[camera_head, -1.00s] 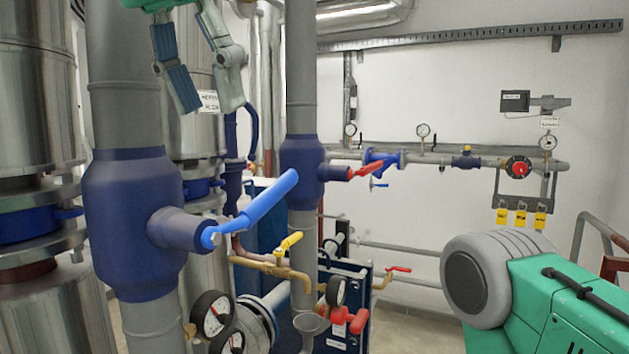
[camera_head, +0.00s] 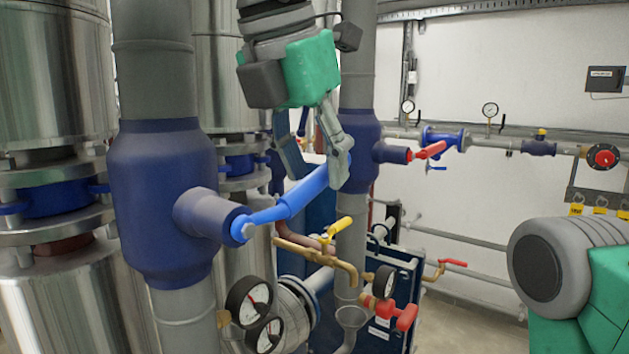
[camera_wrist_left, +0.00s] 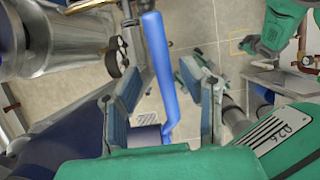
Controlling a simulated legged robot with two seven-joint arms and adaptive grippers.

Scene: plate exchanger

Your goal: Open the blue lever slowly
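The blue lever (camera_head: 290,203) sits on the end of a dark blue valve body (camera_head: 163,200) on a thick grey pipe. It slants up and to the right from its pivot. My left gripper (camera_head: 314,178) reaches down from above at the lever's outer end, with its fingers spread. In the left wrist view the lever (camera_wrist_left: 160,65) runs between the two fingers of my left gripper (camera_wrist_left: 160,95), with gaps on both sides. Contact with the lever is not visible. My right gripper does not show in the head view.
A second blue valve with a red handle (camera_head: 430,150) stands behind to the right. Below the lever are a yellow handle (camera_head: 337,228) and dial gauges (camera_head: 250,299). My green and grey right arm fills the lower right. Open floor shows in the wrist view.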

